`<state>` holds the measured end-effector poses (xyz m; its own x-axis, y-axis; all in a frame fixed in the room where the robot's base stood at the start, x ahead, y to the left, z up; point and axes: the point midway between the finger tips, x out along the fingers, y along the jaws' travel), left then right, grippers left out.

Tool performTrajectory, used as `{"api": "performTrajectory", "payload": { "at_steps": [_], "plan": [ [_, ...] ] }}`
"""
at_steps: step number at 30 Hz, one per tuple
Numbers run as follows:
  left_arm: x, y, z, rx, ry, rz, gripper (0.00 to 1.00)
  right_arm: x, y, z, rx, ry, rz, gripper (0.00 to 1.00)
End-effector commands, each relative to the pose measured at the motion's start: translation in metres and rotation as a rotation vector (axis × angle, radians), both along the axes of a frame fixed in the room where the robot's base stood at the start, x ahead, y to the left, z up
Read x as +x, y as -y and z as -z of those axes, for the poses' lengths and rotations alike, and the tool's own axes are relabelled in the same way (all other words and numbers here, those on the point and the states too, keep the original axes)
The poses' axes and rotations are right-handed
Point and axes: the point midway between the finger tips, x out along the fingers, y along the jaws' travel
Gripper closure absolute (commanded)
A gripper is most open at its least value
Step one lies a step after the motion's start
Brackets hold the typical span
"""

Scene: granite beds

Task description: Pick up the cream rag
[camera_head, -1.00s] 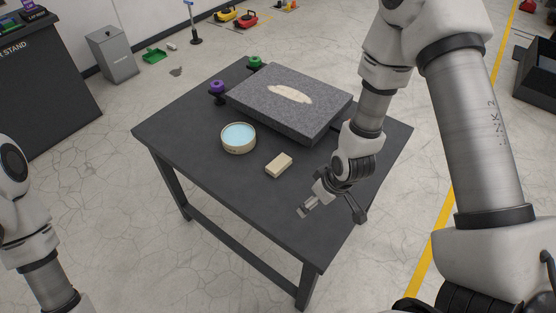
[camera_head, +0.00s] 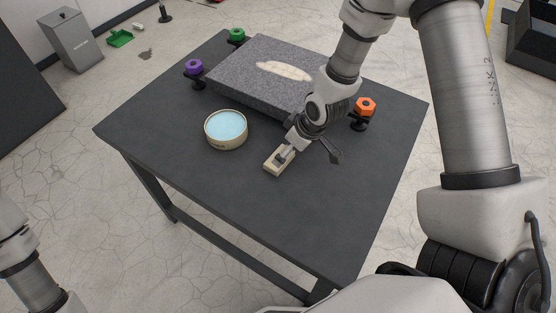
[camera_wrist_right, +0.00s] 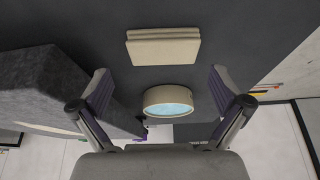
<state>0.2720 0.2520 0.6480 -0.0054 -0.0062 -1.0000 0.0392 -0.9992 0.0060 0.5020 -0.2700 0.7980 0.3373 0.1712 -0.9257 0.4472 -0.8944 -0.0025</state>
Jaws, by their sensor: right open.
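The cream rag (camera_head: 272,168) lies on the dark table as a small folded, layered block, in front of the granite slab. In the right wrist view the rag (camera_wrist_right: 163,47) lies flat beyond the fingertips, roughly centred between them. My right gripper (camera_head: 288,154) is over the rag in the head view and hides part of it. In the right wrist view my right gripper (camera_wrist_right: 160,76) has its two fingers wide apart with nothing held. Only part of my left arm shows at the lower left; its gripper is out of view.
A grey granite slab (camera_head: 240,88) with a pale patch (camera_head: 284,70) lies behind the rag. A round tin with light blue contents (camera_head: 226,130) stands left of it. Purple (camera_head: 194,67), green (camera_head: 237,35) and orange (camera_head: 366,105) knobs stand around the slab. The table's front is clear.

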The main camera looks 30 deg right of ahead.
Motion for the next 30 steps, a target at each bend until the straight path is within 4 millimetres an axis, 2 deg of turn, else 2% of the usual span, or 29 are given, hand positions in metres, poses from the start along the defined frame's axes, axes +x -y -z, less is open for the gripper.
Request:
{"api": "performTrajectory", "payload": {
  "at_steps": [9, 16, 18, 19, 30],
  "plan": [
    [0.000, 0.000, -0.004, 0.000, 0.000, 0.000, 0.60, 0.013, -0.009, 0.046, 0.000, -0.002, -0.001, 0.00],
    [0.000, 0.000, -0.003, 0.000, 0.000, 0.000, 0.60, 0.014, -0.009, 0.049, 0.002, 0.000, 0.001, 0.00],
    [0.000, 0.000, -0.003, 0.000, 0.000, 0.000, 0.60, 0.014, -0.009, 0.049, 0.002, 0.000, 0.001, 0.25],
    [0.000, 0.000, -0.003, 0.000, 0.000, 0.000, 0.60, 0.014, -0.009, 0.049, 0.001, -0.001, 0.001, 0.30],
    [0.000, 0.000, -0.003, 0.000, 0.000, 0.000, 0.60, 0.014, -0.009, 0.047, 0.002, 0.000, 0.001, 0.31]
  ]
}}
